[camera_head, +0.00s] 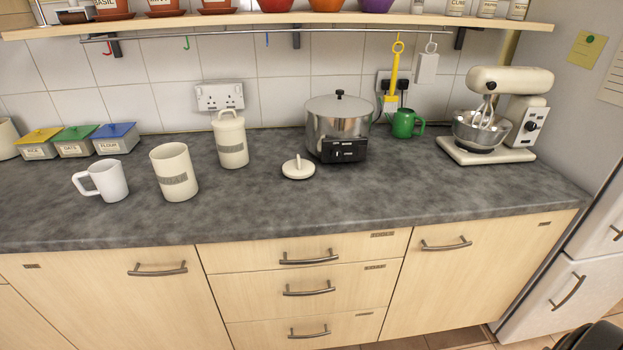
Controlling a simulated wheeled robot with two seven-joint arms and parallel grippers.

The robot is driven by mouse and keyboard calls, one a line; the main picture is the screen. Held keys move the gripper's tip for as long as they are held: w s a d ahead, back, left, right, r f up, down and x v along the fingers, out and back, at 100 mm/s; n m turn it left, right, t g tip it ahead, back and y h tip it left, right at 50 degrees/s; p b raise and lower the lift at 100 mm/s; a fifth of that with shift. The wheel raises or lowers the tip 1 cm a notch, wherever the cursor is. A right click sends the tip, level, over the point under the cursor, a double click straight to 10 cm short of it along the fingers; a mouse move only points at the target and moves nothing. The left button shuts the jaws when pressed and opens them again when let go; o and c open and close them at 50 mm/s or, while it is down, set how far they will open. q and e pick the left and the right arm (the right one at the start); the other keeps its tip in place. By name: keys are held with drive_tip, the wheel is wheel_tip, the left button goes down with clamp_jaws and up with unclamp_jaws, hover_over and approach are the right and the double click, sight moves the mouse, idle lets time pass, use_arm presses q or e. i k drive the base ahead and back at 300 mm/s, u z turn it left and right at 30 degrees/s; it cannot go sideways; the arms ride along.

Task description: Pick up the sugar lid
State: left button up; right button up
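A round cream lid (298,169) with an upright knob lies on the grey worktop, left of and in front of the steel pot. An open cream canister (174,173) with a grey label stands to its left without a lid; the label is too small to read surely. A second cream canister (231,141) behind has its lid on, with a loop handle. Neither of my grippers can be made out in view.
A white mug (103,181) stands left of the open canister. The worktop (400,190) right of the lid is clear. A shelf (345,21) overhangs the back.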

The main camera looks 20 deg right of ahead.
sight(298, 169)
drive_tip(key=k, duration=1.05)
drive_tip(key=u, duration=0.45)
drive_tip(key=i, duration=0.6)
drive_tip(key=u, duration=0.6)
drive_tip(key=i, duration=0.95)
drive_tip(key=z, duration=0.85)
drive_tip(key=i, duration=0.65)
drive_tip(key=z, duration=0.6)
